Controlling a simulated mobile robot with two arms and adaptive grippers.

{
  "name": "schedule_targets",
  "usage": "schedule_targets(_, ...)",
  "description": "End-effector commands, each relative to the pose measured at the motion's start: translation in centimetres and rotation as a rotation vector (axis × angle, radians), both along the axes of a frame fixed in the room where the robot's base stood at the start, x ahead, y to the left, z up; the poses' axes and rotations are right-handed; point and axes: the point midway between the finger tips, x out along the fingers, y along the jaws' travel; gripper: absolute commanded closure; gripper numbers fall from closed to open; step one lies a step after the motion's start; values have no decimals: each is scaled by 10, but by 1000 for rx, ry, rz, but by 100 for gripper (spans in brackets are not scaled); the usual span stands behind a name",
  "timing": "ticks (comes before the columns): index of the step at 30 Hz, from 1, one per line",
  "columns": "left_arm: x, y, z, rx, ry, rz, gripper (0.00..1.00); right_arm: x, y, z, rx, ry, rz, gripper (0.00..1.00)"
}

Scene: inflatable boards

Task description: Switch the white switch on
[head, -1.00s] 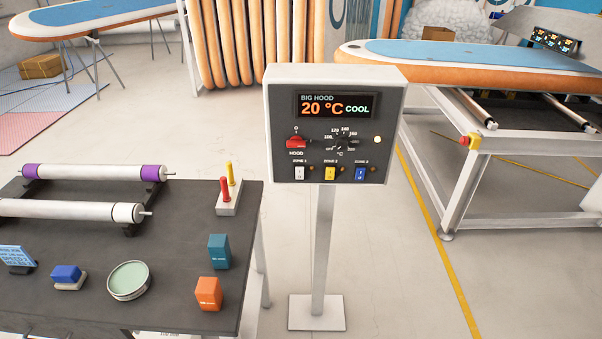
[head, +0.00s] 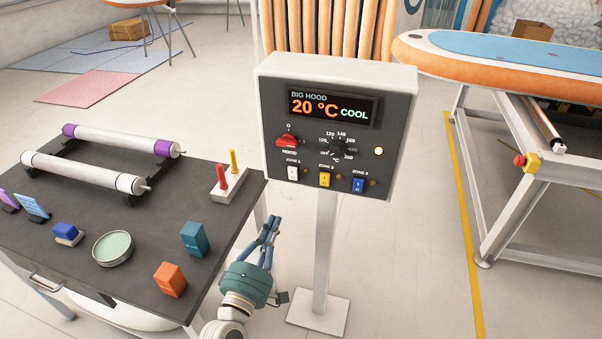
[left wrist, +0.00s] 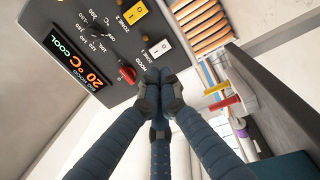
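The white switch (head: 293,174) sits under the ZONE 1 label at the lower left of the grey control panel (head: 270,130). It also shows in the left wrist view (left wrist: 160,48), beyond the fingertips. Whether it is on or off is too small to tell. My left gripper (head: 271,224) is below and left of the panel, apart from it, with its fingers pointing up. In the left wrist view its fingertips (left wrist: 158,92) are together with nothing visible between them. My right gripper is not in view.
Yellow (head: 325,180) and blue (head: 358,185) switches sit right of the white one. A red knob (head: 287,140) is above it. The display (head: 332,107) reads 20 °C COOL. A dark table (head: 130,225) with rollers and blocks stands left of my gripper. A post (head: 322,260) supports the panel.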

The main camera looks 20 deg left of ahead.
Motion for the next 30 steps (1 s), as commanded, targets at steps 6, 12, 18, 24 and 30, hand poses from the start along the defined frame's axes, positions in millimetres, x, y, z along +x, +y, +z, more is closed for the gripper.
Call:
schedule_targets(6,0,3,21,-51,-37,4,100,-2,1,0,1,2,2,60)
schedule_targets(12,0,2,20,-48,-35,4,100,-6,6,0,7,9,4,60)
schedule_targets(18,12,2,23,-46,-36,4,100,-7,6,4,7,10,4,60)
schedule_targets(24,50,1,31,-45,-39,4,100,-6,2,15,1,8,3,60)
schedule_targets(30,93,-1,36,-44,-38,3,100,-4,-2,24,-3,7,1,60)
